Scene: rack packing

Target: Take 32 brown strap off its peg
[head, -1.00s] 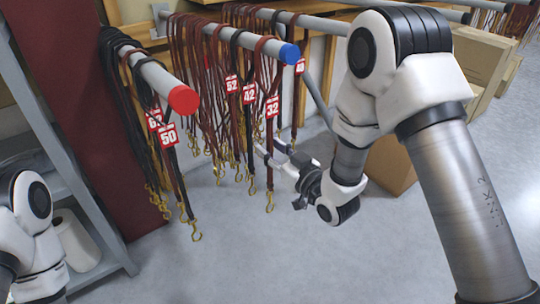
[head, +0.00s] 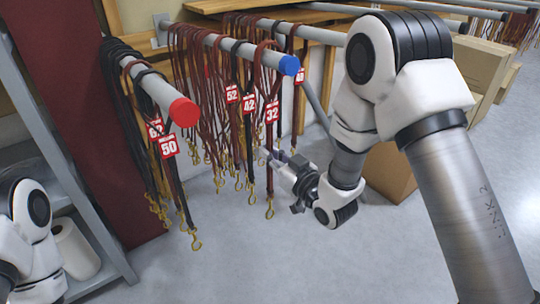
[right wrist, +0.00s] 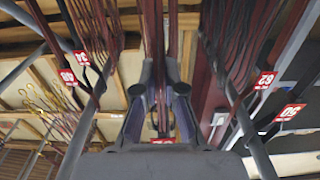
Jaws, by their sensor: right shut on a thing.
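The brown strap tagged 32 (head: 270,184) hangs nearest the blue end of a grey peg (head: 289,66), looped over it. Its red tag faces me, and a brass hook is at its lower end. My right gripper (head: 273,157) is shut on the strap below the tag, above the hook. In the right wrist view my gripper's fingers (right wrist: 160,104) flank dark strap strands, and a red tag is partly hidden below them. My left arm shows at the left edge of the head view, but its gripper is out of view.
Straps tagged 42 (head: 249,104) and 52 (head: 232,94) hang close behind on the same peg. A red-ended peg (head: 183,112) holds straps tagged 50 to the left. A cardboard box (head: 390,172) stands behind my right arm. The floor in front is clear.

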